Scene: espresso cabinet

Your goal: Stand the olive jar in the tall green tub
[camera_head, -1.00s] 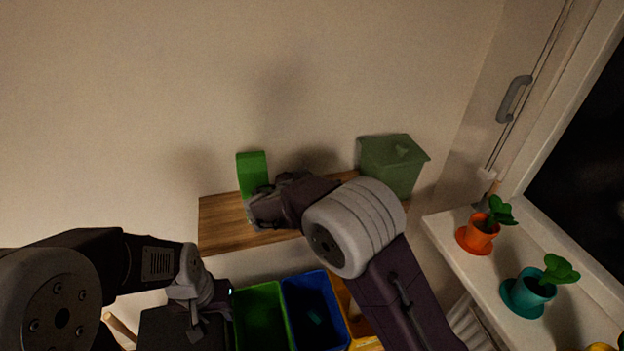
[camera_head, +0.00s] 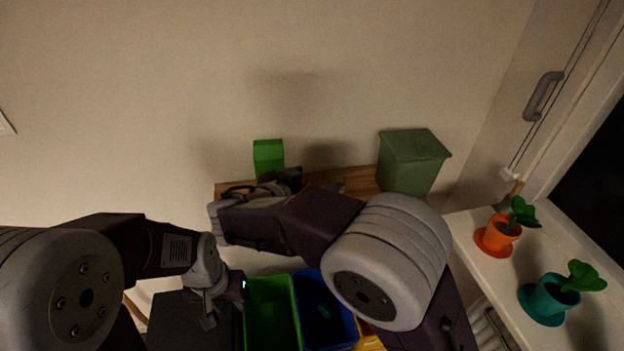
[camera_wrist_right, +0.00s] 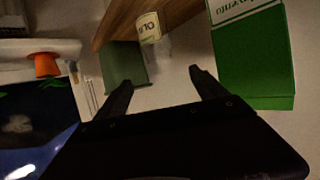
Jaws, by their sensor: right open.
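The tall green tub (camera_head: 412,163) stands at the right end of the wooden shelf against the wall. It also shows in the right wrist view (camera_wrist_right: 123,66). The olive jar (camera_wrist_right: 149,28), with a pale label, is by the shelf near the tub in the right wrist view; in the head view my right arm hides it. My right gripper (camera_wrist_right: 162,89) is open and empty, its fingers apart from the jar. My left gripper (camera_head: 209,306) hangs low at the left beside the bins; its jaws are too small and dark to judge.
A bright green carton (camera_head: 268,156) stands on the shelf (camera_head: 352,181) left of the tub; it shows large in the right wrist view (camera_wrist_right: 252,55). Below are a green bin (camera_head: 271,312) and a blue bin (camera_head: 318,312). Potted plants stand on the windowsill (camera_head: 487,266) at right.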

